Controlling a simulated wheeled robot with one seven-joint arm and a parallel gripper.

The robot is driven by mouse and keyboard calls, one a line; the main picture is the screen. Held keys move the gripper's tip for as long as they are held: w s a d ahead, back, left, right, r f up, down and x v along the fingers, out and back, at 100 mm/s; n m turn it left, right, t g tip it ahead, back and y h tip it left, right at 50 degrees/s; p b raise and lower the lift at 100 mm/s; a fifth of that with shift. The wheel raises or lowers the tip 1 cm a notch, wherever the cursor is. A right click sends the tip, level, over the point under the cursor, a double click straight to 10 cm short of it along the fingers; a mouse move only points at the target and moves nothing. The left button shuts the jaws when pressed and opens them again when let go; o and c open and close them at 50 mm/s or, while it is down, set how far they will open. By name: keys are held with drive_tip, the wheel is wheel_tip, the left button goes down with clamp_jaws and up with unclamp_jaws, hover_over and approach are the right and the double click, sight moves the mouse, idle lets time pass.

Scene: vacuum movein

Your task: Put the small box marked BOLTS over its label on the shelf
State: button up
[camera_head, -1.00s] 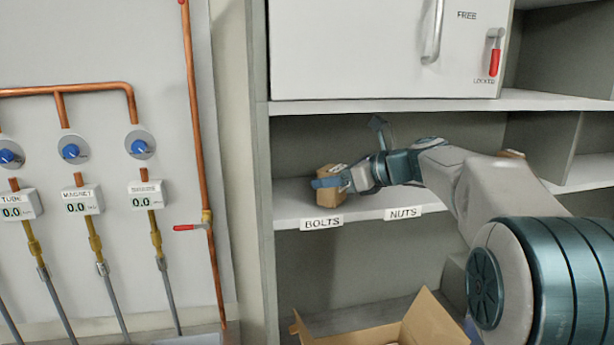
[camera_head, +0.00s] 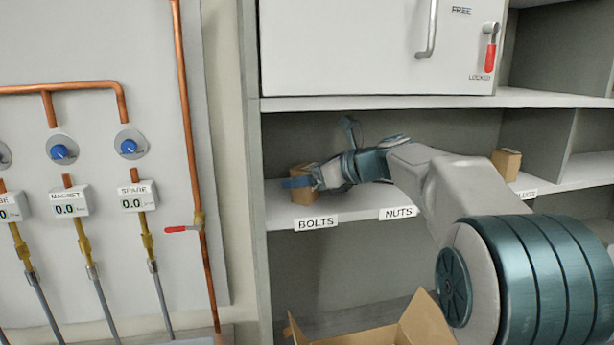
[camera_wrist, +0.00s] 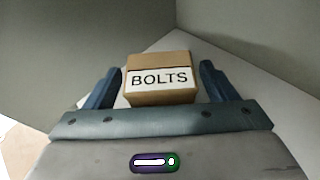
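The small cardboard box marked BOLTS (camera_wrist: 160,83) stands upright on the shelf, its white label facing the wrist camera. In the head view the box (camera_head: 302,170) is partly hidden by my gripper (camera_head: 300,183). The BOLTS label (camera_head: 316,223) is on the shelf's front edge, below and slightly right of the box. In the wrist view my gripper (camera_wrist: 160,68) is open, with one blue finger on each side of the box and a visible gap on both sides.
The NUTS label (camera_head: 398,212) is to the right on the shelf edge (camera_head: 350,217). Another small box (camera_head: 507,162) stands farther right. An open carton (camera_head: 405,325) is below. A white cabinet (camera_head: 350,48) is above, and a gas panel with copper pipes (camera_head: 184,100) is at left.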

drive_tip(key=shift+d, duration=0.1)
drive_tip(key=shift+d+r, duration=0.1)
drive_tip(key=shift+r, duration=0.05)
drive_tip(key=s+d+b, duration=0.4)
drive_tip(key=s+d, duration=0.3)
drive_tip(key=d, duration=0.5)
drive_tip(key=shift+d+r, duration=0.4)
drive_tip(key=shift+r, duration=0.05)
drive_tip(key=shift+s, duration=0.1)
drive_tip(key=s+d+f+n+g+h, duration=0.1)
drive_tip(key=s+f+n+h, duration=0.5)
drive_tip(key=s+f+n, duration=0.6)
drive_tip(key=s+d+f+n+g+h, duration=0.2)
drive_tip(key=s+d+f+n+h, duration=0.2)
drive_tip(key=s+f+n, duration=0.8)
drive_tip(key=s+f+h, duration=0.2)
drive_tip(key=s+f, duration=0.1)
drive_tip(key=shift+d, duration=0.15)
drive_tip(key=shift+c, duration=0.4)
